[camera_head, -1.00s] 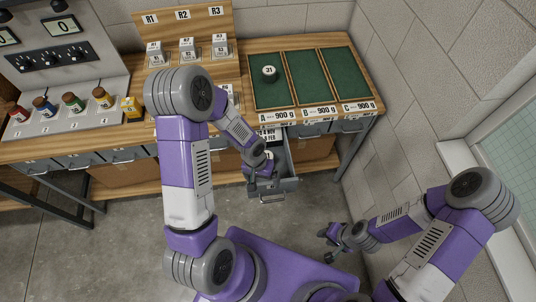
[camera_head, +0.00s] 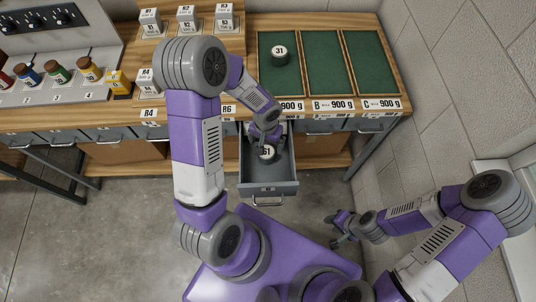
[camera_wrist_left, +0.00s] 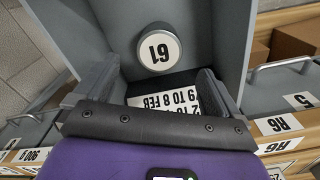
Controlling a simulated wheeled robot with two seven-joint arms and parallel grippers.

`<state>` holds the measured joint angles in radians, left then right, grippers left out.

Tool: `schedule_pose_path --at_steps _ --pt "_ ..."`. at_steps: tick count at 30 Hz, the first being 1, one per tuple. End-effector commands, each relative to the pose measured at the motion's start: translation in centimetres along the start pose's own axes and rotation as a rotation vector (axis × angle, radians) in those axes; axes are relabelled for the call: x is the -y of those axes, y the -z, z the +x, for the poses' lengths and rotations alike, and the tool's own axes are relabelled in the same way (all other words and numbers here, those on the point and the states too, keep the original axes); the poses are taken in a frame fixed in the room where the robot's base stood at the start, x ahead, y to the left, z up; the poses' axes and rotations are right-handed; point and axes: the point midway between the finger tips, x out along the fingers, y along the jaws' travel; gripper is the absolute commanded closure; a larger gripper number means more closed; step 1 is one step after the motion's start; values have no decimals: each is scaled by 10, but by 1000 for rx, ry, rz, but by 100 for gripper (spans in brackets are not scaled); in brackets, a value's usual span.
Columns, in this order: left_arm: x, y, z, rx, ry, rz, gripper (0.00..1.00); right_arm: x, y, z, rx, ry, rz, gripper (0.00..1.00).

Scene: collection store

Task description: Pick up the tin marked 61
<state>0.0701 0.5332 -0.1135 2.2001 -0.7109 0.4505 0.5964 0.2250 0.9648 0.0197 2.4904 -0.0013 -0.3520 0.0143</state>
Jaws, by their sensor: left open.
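The drawer walls (camera_wrist_left: 218,30) stand close around my left gripper. A dated card (camera_wrist_left: 165,100) lies in the drawer. Another tin, marked 31 (camera_head: 279,55), stands on the left green panel on the bench. Bottles (camera_head: 57,71) and labelled blocks (camera_head: 187,20) stand further left.

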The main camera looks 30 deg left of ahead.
Motion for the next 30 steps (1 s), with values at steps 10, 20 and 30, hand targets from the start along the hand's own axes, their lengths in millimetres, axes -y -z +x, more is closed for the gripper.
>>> schedule_pose_path --at_steps 10,20,30 --pt "-1 -2 45 3 0 1 3 -5 1 13 0 0 0 64" --pt "-1 -2 72 -1 -1 0 3 -7 1 20 0 0 0 64" --pt "-1 -2 71 0 -1 0 32 -7 1 19 0 0 0 64"
